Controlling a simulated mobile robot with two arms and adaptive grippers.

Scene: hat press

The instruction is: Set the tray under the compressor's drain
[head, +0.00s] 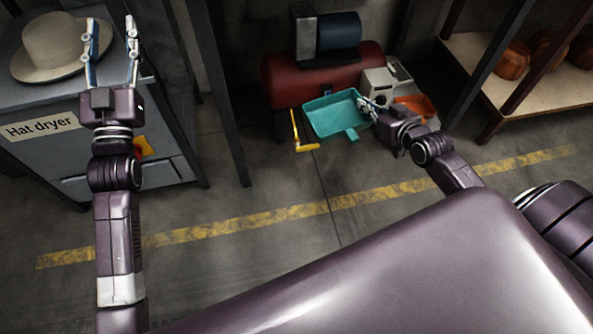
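The teal tray (336,112) is in front of and below the red compressor tank (285,78), near the floor. A small blue fitting under the tank, perhaps the drain (327,92), shows just behind the tray's back edge. My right gripper (366,103) is at the tray's right rim and appears closed on it; the fingertips are small and partly hidden. Whether the tray touches the floor I cannot tell. My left gripper (111,40) is open and empty, fingers apart, in front of the hat dryer's top.
A hat (50,42) sits on the hat dryer (90,150) at left. A yellow crank-shaped bar (297,132) stands left of the tray. An orange object (418,104) and a grey-white box (380,82) are right of it. A shelf (510,90) with round brown objects stands at right. The floor in front is clear.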

